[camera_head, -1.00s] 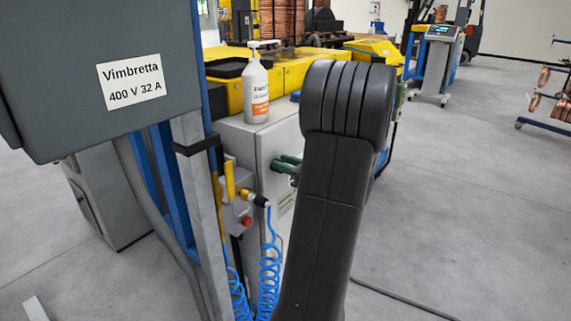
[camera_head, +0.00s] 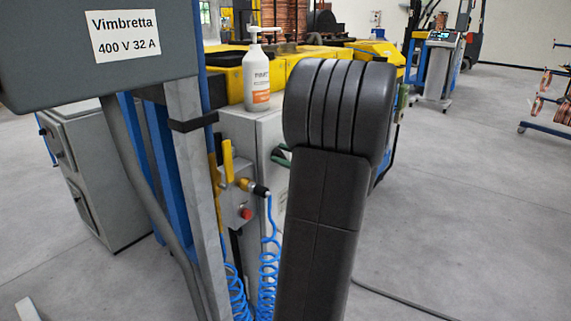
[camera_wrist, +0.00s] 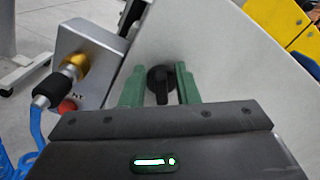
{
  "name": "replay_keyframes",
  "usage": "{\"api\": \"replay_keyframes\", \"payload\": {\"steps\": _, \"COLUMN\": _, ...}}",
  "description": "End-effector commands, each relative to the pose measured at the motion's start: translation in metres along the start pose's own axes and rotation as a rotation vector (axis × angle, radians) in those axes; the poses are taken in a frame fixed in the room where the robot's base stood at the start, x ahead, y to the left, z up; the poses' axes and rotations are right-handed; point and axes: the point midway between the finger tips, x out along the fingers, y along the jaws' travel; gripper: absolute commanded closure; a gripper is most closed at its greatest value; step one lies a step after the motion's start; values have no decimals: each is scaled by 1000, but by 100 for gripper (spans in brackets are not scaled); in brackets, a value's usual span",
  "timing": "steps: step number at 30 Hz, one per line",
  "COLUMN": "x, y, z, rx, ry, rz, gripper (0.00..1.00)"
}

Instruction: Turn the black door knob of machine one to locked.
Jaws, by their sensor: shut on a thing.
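The black door knob (camera_wrist: 161,77) shows in the wrist view on a pale grey machine panel (camera_wrist: 195,45). Its grip bar stands roughly upright in that view. My gripper (camera_wrist: 160,84) has green fingers, one on each side of the knob, and is shut on it. No lock marking is readable.
A grey valve box (camera_head: 236,205) with a yellow lever, red button and coiled blue hose (camera_head: 268,265) stands left of my gripper. A white bottle (camera_head: 256,80) stands on the machine. A grey electrical box (camera_head: 60,75) hangs at upper left.

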Motion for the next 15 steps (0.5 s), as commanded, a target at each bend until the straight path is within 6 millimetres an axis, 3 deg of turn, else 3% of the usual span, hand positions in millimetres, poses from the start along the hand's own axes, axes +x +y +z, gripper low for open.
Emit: {"api": "replay_keyframes", "payload": {"steps": 15, "x": 0, "y": 13, "z": -9, "rx": -491, "ry": 1, "rz": 2, "gripper": 95}}
